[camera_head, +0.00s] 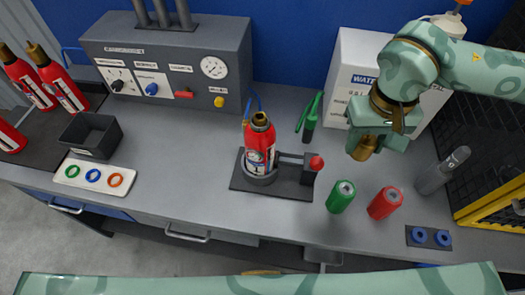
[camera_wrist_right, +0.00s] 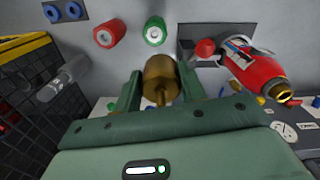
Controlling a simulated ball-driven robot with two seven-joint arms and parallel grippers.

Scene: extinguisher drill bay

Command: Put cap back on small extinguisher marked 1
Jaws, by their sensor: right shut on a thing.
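A small red extinguisher (camera_head: 261,143) stands upright in a dark holder (camera_head: 291,188) near the middle of the bench, its brass neck (camera_head: 260,119) uncapped at the top. Any number on its label is too small to read. It also shows at the upper right of the right wrist view (camera_wrist_right: 250,66). My right gripper (camera_head: 368,142) is shut on a brass cap (camera_head: 362,152), held above the bench to the right of the extinguisher and apart from it. The cap sits between the fingers in the wrist view (camera_wrist_right: 160,79). My left gripper is not in view.
A green cylinder (camera_head: 340,198) and a red cylinder (camera_head: 385,203) stand below the cap. A green-handled tool (camera_head: 309,123) and a white box (camera_head: 346,65) are behind. A grey bottle (camera_head: 443,172) is at right. A gauge panel (camera_head: 228,83) stands back left.

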